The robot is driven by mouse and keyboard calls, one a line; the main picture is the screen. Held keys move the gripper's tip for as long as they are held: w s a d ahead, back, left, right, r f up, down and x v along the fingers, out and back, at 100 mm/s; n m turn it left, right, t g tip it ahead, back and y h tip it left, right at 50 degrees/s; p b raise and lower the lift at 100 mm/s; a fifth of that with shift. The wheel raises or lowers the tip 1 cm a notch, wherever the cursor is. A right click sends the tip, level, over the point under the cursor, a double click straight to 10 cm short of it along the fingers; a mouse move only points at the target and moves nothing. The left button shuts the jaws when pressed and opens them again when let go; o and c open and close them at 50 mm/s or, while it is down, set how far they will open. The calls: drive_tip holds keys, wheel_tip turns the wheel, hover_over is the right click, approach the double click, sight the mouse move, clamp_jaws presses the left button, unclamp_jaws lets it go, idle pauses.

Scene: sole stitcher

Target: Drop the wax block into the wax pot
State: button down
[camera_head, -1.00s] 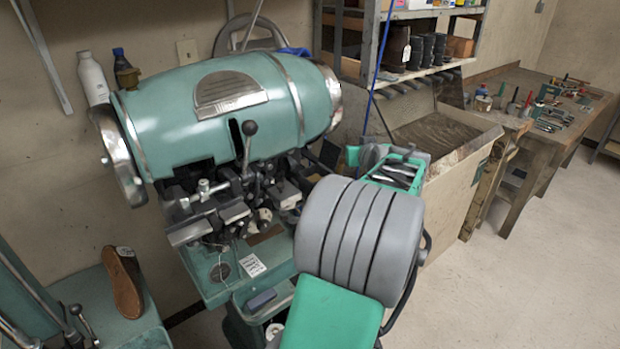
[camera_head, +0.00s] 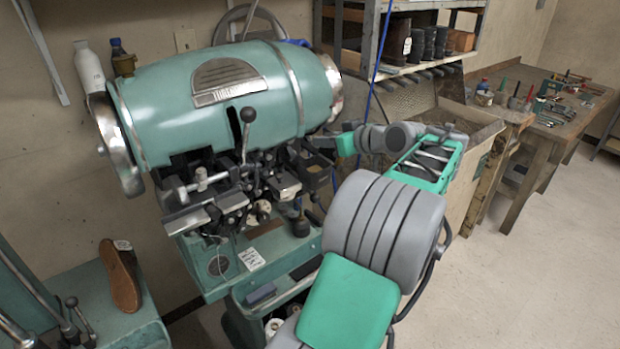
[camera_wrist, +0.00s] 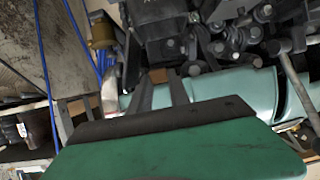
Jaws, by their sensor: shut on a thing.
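My gripper (camera_wrist: 161,82) is shut on the small brown wax block (camera_wrist: 162,75), which shows between the fingertips in the wrist view. In the head view my gripper (camera_head: 322,144) points left, at the right end of the green stitcher's barrel; the block is too small to make out there. A brass-coloured pot (camera_wrist: 101,32), likely the wax pot, shows in the wrist view up and left of the fingertips, beside blue cables. The block is apart from it. In the head view a dark, yellowish-edged vessel (camera_head: 318,174) sits below my gripper; I cannot tell surely that it is the same pot.
The stitcher (camera_head: 215,100) has crowded levers and metal parts below its barrel, close to my gripper. A workbench with tools (camera_head: 545,105) is at the right. The floor at the right is clear.

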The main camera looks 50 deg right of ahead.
drive_tip(key=shift+f, duration=0.35)
drive_tip(key=c, duration=1.1)
unclamp_jaws()
drive_tip(key=shift+c, duration=0.2)
drive_tip(key=shift+s+r, duration=0.1)
drive_tip(key=shift+s, duration=0.35)
drive_tip(key=b+v, duration=0.2)
drive_tip(key=v, duration=0.5)
drive_tip(key=shift+a, duration=0.15)
